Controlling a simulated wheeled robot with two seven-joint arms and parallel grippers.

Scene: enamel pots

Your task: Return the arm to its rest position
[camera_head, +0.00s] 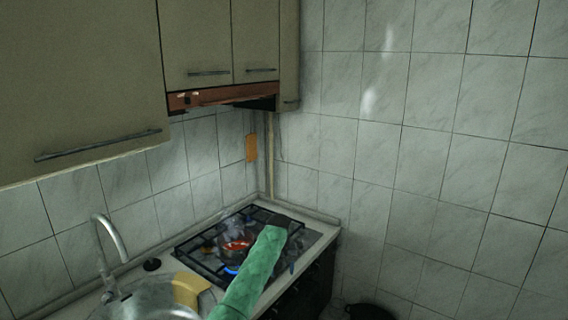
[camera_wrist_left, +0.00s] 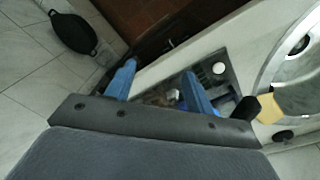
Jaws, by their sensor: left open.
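My left arm, in a green sleeve, reaches from the bottom of the head view over the stove. Its gripper (camera_head: 277,228) is dark and partly hidden by the sleeve, over the stove's right side. In the left wrist view, the two blue fingers of this gripper (camera_wrist_left: 159,82) are spread apart, with nothing held between them. A red pot or its red contents (camera_head: 237,245) show on the stove (camera_head: 210,262), left of the arm. My right gripper is in neither view.
A metal sink (camera_head: 150,300) with a curved tap (camera_head: 112,238) is at lower left, beside a yellow item (camera_head: 190,289). Cupboards (camera_head: 200,45) hang above. A tiled wall (camera_head: 430,130) stands at right. A dark pan (camera_wrist_left: 72,31) lies on the floor.

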